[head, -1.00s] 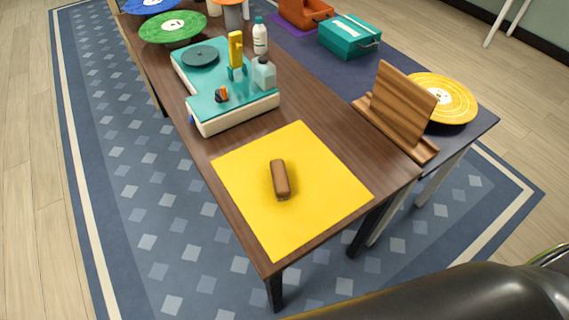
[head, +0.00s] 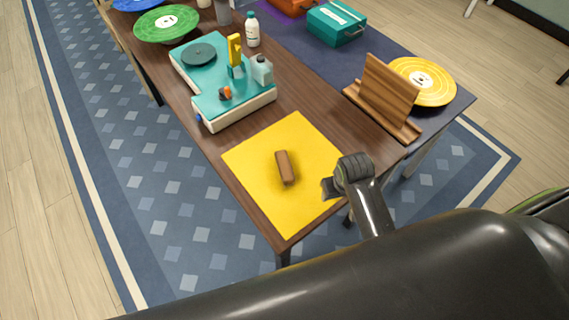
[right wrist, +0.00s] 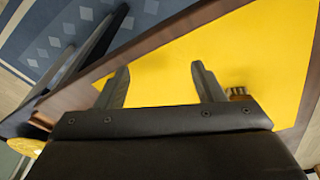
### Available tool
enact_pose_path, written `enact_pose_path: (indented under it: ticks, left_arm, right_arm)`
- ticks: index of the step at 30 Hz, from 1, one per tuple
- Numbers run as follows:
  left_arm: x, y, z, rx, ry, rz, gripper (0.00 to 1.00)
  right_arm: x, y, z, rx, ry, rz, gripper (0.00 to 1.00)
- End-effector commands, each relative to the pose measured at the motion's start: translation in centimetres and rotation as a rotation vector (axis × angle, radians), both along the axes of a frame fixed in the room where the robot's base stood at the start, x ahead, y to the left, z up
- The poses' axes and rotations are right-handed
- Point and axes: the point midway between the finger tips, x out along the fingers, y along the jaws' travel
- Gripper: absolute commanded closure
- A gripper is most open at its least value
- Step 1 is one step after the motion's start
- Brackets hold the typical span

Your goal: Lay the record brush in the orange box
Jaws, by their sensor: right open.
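The record brush (head: 285,168), a small brown block, lies on the yellow mat (head: 262,196) near the table's front end. Its end also shows in the right wrist view (right wrist: 237,93), partly hidden behind the right-hand finger. The orange box (head: 294,6) is at the top edge of the head view, mostly cut off. My right gripper (head: 329,188) is over the right edge of the mat, apart from the brush. In the right wrist view its two fingers (right wrist: 160,68) are spread and empty. My left gripper is not in view.
A teal record player (head: 212,90) stands behind the mat, with bottles beside it. A wooden stand (head: 384,98) and a yellow record (head: 424,81) are at the right. A teal box (head: 336,23) sits near the orange box. The mat around the brush is clear.

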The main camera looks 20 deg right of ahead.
Motion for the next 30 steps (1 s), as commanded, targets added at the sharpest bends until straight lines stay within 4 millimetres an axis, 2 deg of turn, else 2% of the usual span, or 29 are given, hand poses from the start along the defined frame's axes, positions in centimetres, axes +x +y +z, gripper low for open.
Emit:
enact_pose_path:
  ticks: [1,5,9,13,18,22,29,30]
  left_arm:
    - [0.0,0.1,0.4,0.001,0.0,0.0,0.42]
    - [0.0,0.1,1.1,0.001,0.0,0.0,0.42]
    - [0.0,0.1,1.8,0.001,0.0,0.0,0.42]
    - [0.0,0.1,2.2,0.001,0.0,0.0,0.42]
    - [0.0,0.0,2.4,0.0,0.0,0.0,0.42]
    - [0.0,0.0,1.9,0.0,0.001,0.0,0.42]
    - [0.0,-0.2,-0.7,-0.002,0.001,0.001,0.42]
    - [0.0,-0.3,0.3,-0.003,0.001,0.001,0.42]
  right_arm:
    - [1.8,0.9,1.0,0.011,0.006,0.004,0.38]
    - [6.2,3.5,3.8,0.036,0.044,0.009,0.38]
    - [10.5,6.6,7.7,0.054,0.097,0.024,0.38]
    - [13.2,9.0,11.1,0.057,0.136,0.04,0.38]
    - [14.8,10.7,13.8,0.053,0.167,0.052,0.38]
    - [15.1,11.0,13.8,0.051,0.176,0.054,0.38]
    - [15.1,11.0,11.0,0.051,0.176,0.054,0.38]
    - [15.0,11.0,10.6,0.052,0.181,0.052,0.38]
